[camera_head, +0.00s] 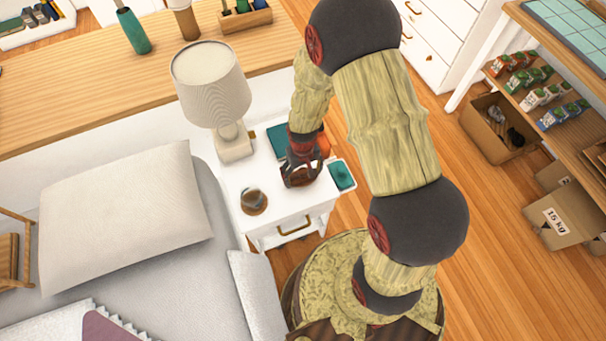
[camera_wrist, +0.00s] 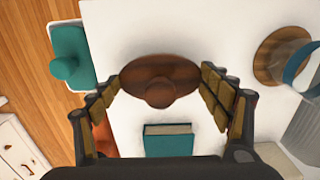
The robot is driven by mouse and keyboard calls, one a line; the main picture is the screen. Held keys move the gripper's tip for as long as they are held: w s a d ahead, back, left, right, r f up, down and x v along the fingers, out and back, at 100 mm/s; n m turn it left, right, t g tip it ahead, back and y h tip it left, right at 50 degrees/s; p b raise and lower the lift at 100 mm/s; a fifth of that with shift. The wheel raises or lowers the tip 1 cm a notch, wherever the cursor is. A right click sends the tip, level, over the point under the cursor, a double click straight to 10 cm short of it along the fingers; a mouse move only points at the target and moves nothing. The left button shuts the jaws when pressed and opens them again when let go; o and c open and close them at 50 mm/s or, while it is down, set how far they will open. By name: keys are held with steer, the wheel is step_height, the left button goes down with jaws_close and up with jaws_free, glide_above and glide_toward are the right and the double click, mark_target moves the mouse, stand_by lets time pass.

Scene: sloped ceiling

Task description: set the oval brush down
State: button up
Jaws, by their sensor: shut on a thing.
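The oval brush (camera_wrist: 158,76) is brown, with a round knob on top, and shows in the wrist view between my two fingers. My gripper (camera_head: 301,178) is shut on it, one fingertip at each end of the oval. In the head view my gripper is low over the front part of the white nightstand (camera_head: 286,216) and mostly hides the brush. The nightstand's bare white top shows around the brush in the wrist view. I cannot tell whether the brush touches it.
A teal book (camera_wrist: 168,141) lies near the brush. A tray with a teal knobbed thing (camera_wrist: 68,54) is at the nightstand's edge. A round wooden-based glass thing (camera_head: 254,201) and a lamp (camera_head: 212,90) stand to the left. An orange thing (camera_wrist: 104,140) is partly hidden.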

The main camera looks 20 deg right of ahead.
steer(key=o, duration=1.3)
steer(key=shift+f, duration=0.1)
steer(key=shift+o, duration=0.2)
step_height(320, 180, up, 13)
steer(key=p, duration=0.5)
steer(key=shift+f, duration=0.2)
step_height(320, 180, up, 10)
steer(key=t, duration=0.1)
glide_above(303, 171)
step_height(303, 171, up, 9)
steer(key=s+t, duration=0.2)
steer(key=s+r+t, duration=0.2)
steer(key=s+r, duration=1)
steer(key=r, duration=0.2)
steer(key=shift+r+t, duration=0.3)
steer(key=shift+r, duration=0.1)
steer(key=shift+s, duration=0.1)
